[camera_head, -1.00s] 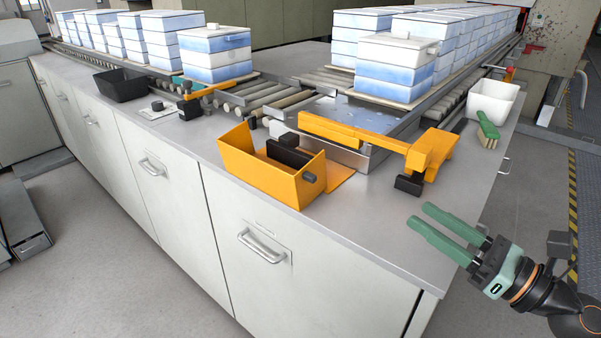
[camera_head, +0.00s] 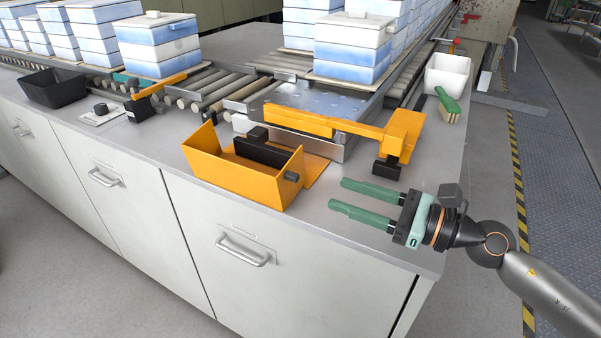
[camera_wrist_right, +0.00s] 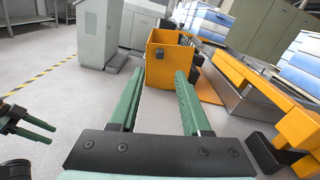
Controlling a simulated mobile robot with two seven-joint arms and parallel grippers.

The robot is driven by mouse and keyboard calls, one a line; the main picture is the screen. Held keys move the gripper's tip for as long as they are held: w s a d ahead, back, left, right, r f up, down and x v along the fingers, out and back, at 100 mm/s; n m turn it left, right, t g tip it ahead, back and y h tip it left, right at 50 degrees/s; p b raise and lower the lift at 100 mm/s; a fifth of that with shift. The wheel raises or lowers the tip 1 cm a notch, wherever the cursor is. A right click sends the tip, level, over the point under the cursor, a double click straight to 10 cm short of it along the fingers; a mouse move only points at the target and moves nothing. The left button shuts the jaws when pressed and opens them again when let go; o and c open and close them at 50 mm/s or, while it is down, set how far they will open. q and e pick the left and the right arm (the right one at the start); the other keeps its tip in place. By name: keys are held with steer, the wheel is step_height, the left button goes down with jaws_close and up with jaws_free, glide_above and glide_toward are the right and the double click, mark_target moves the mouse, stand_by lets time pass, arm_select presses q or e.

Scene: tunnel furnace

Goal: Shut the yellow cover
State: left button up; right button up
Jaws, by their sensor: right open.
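A yellow arm (camera_head: 340,124) on a black foot stands behind my right gripper, beside a metal plate (camera_head: 325,99). A green brush (camera_head: 447,103) and white bin (camera_head: 447,76) are at the right. The counter front (camera_head: 330,240) is clear.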

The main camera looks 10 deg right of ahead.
mark_target(298, 179)
steer(key=p+x, duration=0.2)
steer(key=x, duration=0.6)
steer(key=shift+w+a+r+p, duration=0.1)
steer(key=shift+w+a+p, duration=0.1)
steer(key=shift+p, duration=0.1)
steer(key=shift+w+a, duration=0.15)
steer(key=shift+a, duration=0.15)
steer(key=c, duration=0.6)
jaws_close()
